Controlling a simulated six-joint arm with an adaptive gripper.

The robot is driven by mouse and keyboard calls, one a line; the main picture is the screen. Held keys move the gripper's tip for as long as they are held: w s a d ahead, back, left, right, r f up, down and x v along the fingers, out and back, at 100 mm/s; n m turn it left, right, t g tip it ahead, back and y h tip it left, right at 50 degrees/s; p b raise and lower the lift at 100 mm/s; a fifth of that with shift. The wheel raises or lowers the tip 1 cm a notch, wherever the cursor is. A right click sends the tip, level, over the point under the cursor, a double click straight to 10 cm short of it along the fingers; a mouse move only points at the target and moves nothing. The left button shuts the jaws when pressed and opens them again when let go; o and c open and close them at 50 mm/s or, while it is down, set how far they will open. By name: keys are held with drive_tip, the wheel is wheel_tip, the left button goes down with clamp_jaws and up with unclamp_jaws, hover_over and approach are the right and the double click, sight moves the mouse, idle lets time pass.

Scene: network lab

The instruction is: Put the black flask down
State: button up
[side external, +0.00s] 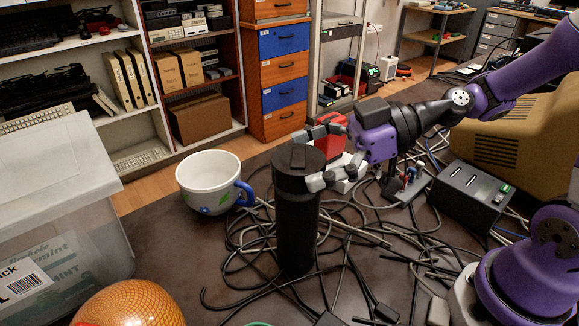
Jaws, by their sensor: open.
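The black flask (297,225) stands upright on the dark table (160,250), among loose black cables. Its base appears to touch the table. My gripper (308,158) is at the flask's top, coming from the right. Its fingers are open, one behind the lid and one in front on the right. I cannot tell whether either finger touches the flask. The far finger is partly hidden behind the lid.
A white mug with a blue handle (210,185) stands left of the flask. An orange ball-like object (128,305) and a clear bin (85,225) are at the left. Cables (370,235) cover much of the table. A black power box (468,192) is at the right.

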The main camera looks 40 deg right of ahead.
drive_tip(key=v, duration=0.4)
wheel_tip(320, 180, down, 4)
drive_tip(key=s+m+g+h, duration=0.1)
drive_tip(key=s+g+h, duration=0.1)
drive_tip(key=h, duration=0.2)
drive_tip(key=s+d+r+m+h, duration=0.1)
drive_tip(key=s+d+m+h, duration=0.2)
drive_tip(key=d+m+h, duration=0.5)
drive_tip(key=d+m, duration=0.2)
drive_tip(key=shift+d+r+m+h, duration=0.25)
drive_tip(key=shift+r+m+h, duration=0.05)
drive_tip(key=shift+r+m, duration=0.1)
drive_tip(key=shift+a, duration=0.1)
